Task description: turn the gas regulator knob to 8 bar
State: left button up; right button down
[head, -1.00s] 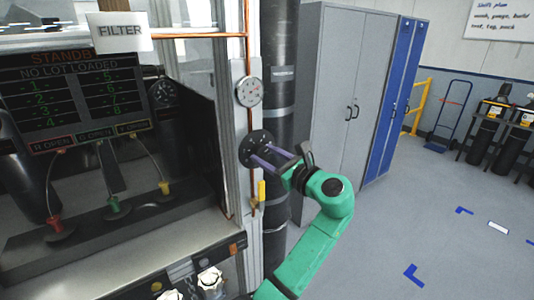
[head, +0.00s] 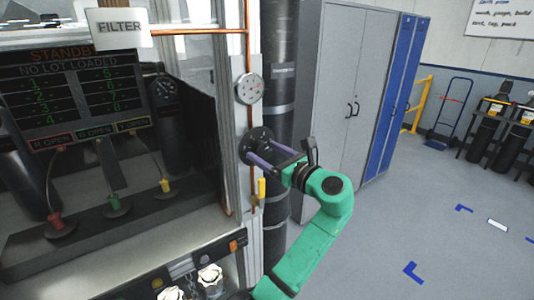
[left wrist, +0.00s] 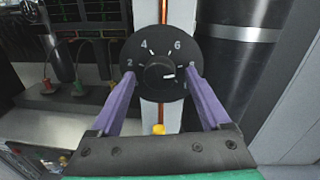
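The regulator knob (left wrist: 159,73) is a small black hub on a round black dial (left wrist: 153,50) with white numbers 2, 4, 6 and 8. The lower right of the dial is partly hidden by a finger. The dial also shows in the head view (head: 256,139). My left gripper (left wrist: 163,74) is open, its purple fingers on either side of the hub, with visible gaps to it. In the head view my left gripper (head: 262,155) reaches the dial from the right.
A round pressure gauge (head: 249,88) sits above the dial on the copper pipe. A yellow valve handle (head: 262,188) is just below. A dark vertical pipe (head: 281,75) stands close behind, and grey cabinets (head: 335,90) are to the right. Open floor lies at the right.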

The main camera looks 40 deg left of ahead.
pick_arm(q)
jog(key=shift+d+f, duration=0.1)
jog(key=shift+d, duration=0.05)
jog(key=b+v, duration=0.6)
jog(key=v, duration=0.8)
